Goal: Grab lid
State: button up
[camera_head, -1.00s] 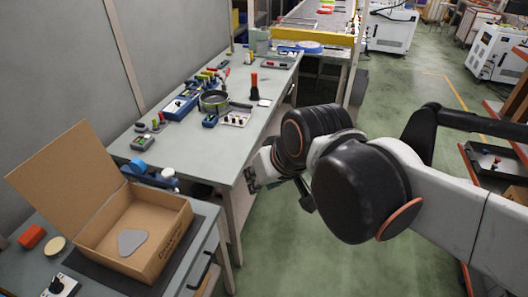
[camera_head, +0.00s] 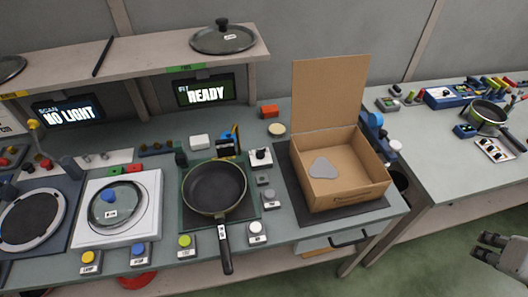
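A glass lid (camera_head: 223,38) with a dark rim and black knob lies on the shelf above the workbench. A second round lid (camera_head: 114,208) with a blue knob lies on a white square device at the left of the bench. A dark frying pan (camera_head: 214,187) sits uncovered on a dark green plate, its handle pointing toward the front edge. My gripper (camera_head: 484,246) shows only partly at the lower right, over the floor and far from both lids. Its finger opening is too small and cut off to judge.
An open cardboard box (camera_head: 345,185) with a grey piece inside stands right of the pan. Buttons line the bench front. A screen reads READY (camera_head: 206,93); another reads NO LIGHT (camera_head: 68,111). A second table (camera_head: 450,165) stands at right.

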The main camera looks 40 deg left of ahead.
aim_at(114, 204)
jog(key=u, duration=2.85)
jog(key=i+z, duration=0.3)
jog(key=i+j+z, duration=0.25)
